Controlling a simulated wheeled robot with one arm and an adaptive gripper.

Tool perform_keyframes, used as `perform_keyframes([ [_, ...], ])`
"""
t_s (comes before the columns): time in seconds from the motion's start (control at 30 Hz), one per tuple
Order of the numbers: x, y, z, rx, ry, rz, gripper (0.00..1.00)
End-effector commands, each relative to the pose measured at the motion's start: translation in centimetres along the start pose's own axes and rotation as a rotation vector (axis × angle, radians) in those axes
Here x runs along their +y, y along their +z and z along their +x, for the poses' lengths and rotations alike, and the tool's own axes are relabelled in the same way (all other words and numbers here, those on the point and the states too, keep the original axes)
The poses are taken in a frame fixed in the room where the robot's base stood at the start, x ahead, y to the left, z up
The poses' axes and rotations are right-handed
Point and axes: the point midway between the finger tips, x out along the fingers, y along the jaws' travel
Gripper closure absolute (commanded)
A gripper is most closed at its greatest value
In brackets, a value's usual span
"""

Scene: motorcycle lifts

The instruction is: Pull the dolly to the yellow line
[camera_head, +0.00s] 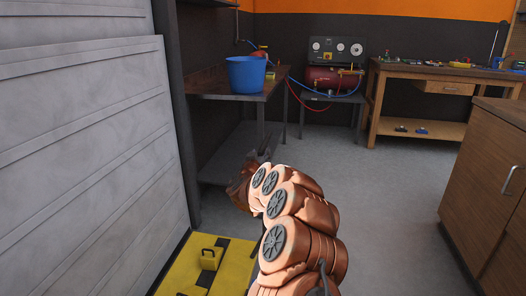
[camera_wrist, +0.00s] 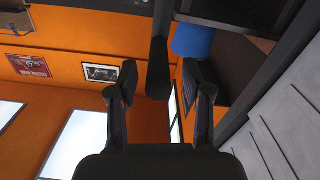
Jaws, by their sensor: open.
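My gripper (camera_wrist: 158,84) is open in the wrist view, its two dark fingers apart. A dark bar (camera_wrist: 158,66) with a blunt end shows between the fingers; I cannot tell what it belongs to or whether it touches them. In the head view my copper-coloured arm reaches forward, and my gripper (camera_head: 263,153) is small, dark and mostly hidden behind it. A yellow platform with black parts (camera_head: 232,262) lies low on the floor, left of my arm and partly cut off; I cannot tell if it is the dolly. No yellow floor line is clearly visible.
A grey panelled wall or door (camera_head: 85,140) stands close on the left. A dark metal table (camera_head: 225,85) bears a blue bucket (camera_head: 245,75). A red compressor (camera_head: 330,78) and a wooden workbench (camera_head: 420,72) are at the back. A wooden cabinet (camera_head: 485,190) stands right. Grey floor (camera_head: 385,190) is clear between.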

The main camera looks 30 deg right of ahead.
Motion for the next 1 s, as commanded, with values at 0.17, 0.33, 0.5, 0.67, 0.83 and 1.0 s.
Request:
perform_keyframes([
  [0.17, 0.2, 0.0, 1.6, 0.003, 0.005, -0.001, 0.51],
  [0.33, 0.3, 0.0, 2.8, 0.001, 0.006, 0.0, 0.51],
  [0.5, 0.2, 0.1, 3.6, 0.0, 0.004, -0.001, 0.51],
  [0.67, 0.2, 0.1, 3.9, -0.001, 0.002, -0.001, 0.51],
  [0.83, 0.2, 0.1, 4.0, -0.001, 0.002, 0.0, 0.51],
  [1.0, 0.3, 0.0, 3.9, 0.0, 0.003, 0.0, 0.56],
])
